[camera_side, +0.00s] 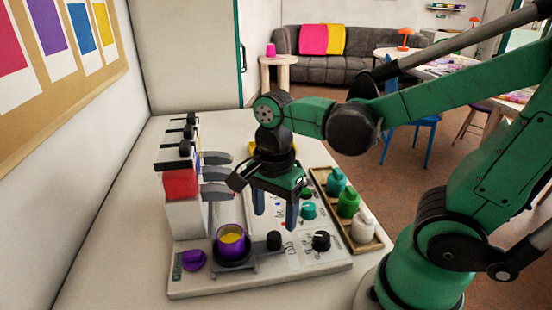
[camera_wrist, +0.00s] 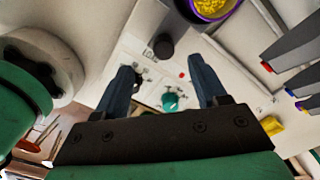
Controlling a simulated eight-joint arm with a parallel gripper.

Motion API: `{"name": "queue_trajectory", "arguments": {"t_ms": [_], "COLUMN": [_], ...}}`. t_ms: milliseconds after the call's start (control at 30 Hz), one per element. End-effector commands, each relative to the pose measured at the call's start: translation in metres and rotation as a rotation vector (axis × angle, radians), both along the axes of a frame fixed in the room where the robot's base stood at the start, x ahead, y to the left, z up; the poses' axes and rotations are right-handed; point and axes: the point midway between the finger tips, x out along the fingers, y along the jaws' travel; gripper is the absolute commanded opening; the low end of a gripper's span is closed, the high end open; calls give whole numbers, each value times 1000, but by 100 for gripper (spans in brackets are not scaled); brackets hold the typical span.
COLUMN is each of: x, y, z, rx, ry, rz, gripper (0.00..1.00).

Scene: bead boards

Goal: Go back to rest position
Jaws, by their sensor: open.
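My gripper (camera_side: 274,208) is open and empty, pointing down above the white bead board (camera_side: 300,260). Its two blue-grey fingers also show spread apart in the wrist view (camera_wrist: 165,85). A teal knob (camera_wrist: 170,101) shows between the fingers in the wrist view, apart from them. A purple cup (camera_side: 231,241) with yellow contents stands on a dark holder at the board's front left. It also shows at the top of the wrist view (camera_wrist: 212,8).
A dispenser (camera_side: 184,185) with dark spouts stands left of my gripper. A wooden tray (camera_side: 376,243) with teal, green and white bottles lies at the right. Black knobs (camera_side: 321,241) and a purple knob (camera_side: 194,260) rise from the board. The table front left is clear.

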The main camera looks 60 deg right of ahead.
Motion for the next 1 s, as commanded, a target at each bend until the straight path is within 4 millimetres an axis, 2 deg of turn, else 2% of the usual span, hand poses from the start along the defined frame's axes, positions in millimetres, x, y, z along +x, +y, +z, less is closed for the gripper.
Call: {"name": "queue_trajectory", "arguments": {"t_ms": [167, 267, 500, 700, 833, 1000], "x": [1, 4, 21, 31, 34, 35], "y": [0, -2, -8, -13, -14, -14], "z": [1, 3, 18, 32, 36, 37], "rx": [1, -3, -154, -379, -466, -489], "ry": [-17, -79, -344, -466, -488, -491], "rz": [41, 195, 889, 1344, 1481, 1517], "gripper": [65, 65, 65, 65, 65, 65]}}
